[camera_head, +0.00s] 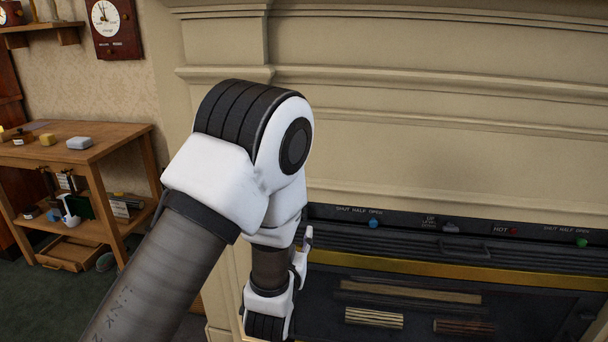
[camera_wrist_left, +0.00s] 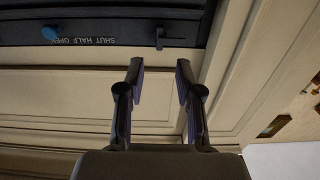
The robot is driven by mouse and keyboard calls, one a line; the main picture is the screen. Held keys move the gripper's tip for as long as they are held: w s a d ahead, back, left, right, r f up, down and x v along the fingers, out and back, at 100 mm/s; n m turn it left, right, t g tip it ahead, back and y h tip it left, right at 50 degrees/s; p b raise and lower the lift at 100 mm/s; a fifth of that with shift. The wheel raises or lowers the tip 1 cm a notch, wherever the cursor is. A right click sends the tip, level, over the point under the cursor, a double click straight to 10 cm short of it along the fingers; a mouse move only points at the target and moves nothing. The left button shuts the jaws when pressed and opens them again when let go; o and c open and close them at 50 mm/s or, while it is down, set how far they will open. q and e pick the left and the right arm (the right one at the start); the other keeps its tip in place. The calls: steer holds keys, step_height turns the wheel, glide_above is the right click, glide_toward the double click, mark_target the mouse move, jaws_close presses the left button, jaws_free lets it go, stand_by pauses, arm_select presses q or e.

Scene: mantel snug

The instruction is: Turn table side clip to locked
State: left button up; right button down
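I cannot surely make out the table side clip in either view. In the left wrist view, which is upside down, my left gripper (camera_wrist_left: 159,78) is open, with its two dark fingers apart and nothing between them. A small dark lever (camera_wrist_left: 160,38) shows on the black panel beyond the fingertips; I cannot tell whether it is the clip. A brass-coloured fitting (camera_wrist_left: 274,127) on pale wood lies at the right, clear of the fingers. My right gripper is not in view.
A black fireplace panel (camera_head: 470,232) carries a blue knob (camera_head: 374,223), a green knob (camera_head: 582,242) and printed labels. A cream mantel surround (camera_head: 420,120) rises behind my arm.

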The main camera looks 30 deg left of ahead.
arm_select(q)
steer(key=b+x, duration=0.1)
steer(key=x, duration=0.7)
steer(key=shift+r, duration=0.25)
steer(key=shift+w, duration=0.1)
jaws_close()
